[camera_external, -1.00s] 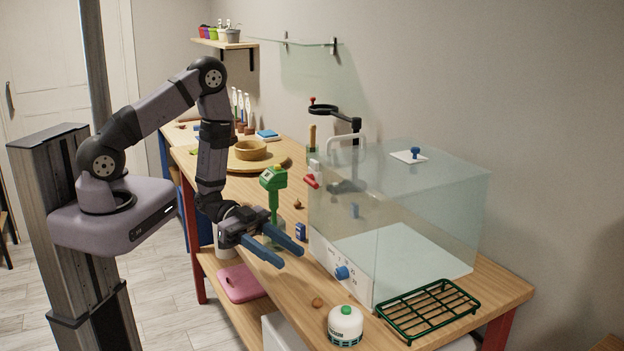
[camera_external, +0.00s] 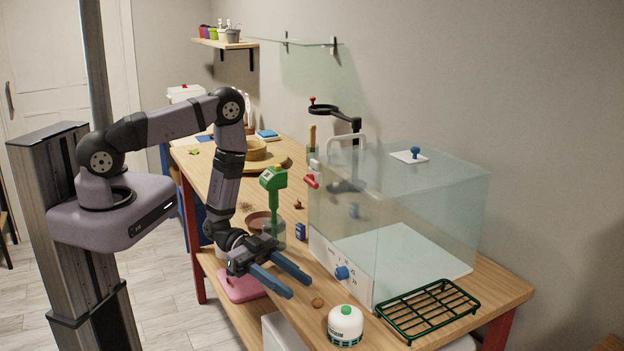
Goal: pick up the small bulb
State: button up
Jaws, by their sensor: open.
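A small brown, rounded bulb (camera_external: 317,302) lies on the wooden bench near its front edge, left of the white-and-green canister. A second small brown thing (camera_external: 298,204), pointed and bulb-like, lies farther back beside the green-handled tool. My gripper (camera_external: 300,287) has two blue fingers, spread apart with nothing between them. It reaches over the bench's front edge, and its fingertips point at the rounded bulb from the left, a short way off. I cannot tell the exact height of the fingers above the bench.
A white-and-green canister (camera_external: 345,326) stands close to the rounded bulb. A clear glass case (camera_external: 430,190) with a blue knob (camera_external: 342,272) stands behind it. A green wire rack (camera_external: 428,309) lies to the right. A small blue box (camera_external: 300,231) stands behind my fingers.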

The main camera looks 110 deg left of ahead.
aim_at(308, 302)
jog(key=shift+w+d+p, duration=0.15)
jog(key=shift+w+p, duration=0.2)
jog(key=shift+p, duration=0.1)
jog(key=shift+f+p+x, duration=0.1)
jog(key=shift+p+x, duration=0.4)
jog(key=shift+x, duration=0.6)
jog(key=shift+f+p+x, duration=0.15)
jog(key=shift+p+x, duration=0.35)
jog(key=shift+x, duration=0.6)
grip_shut()
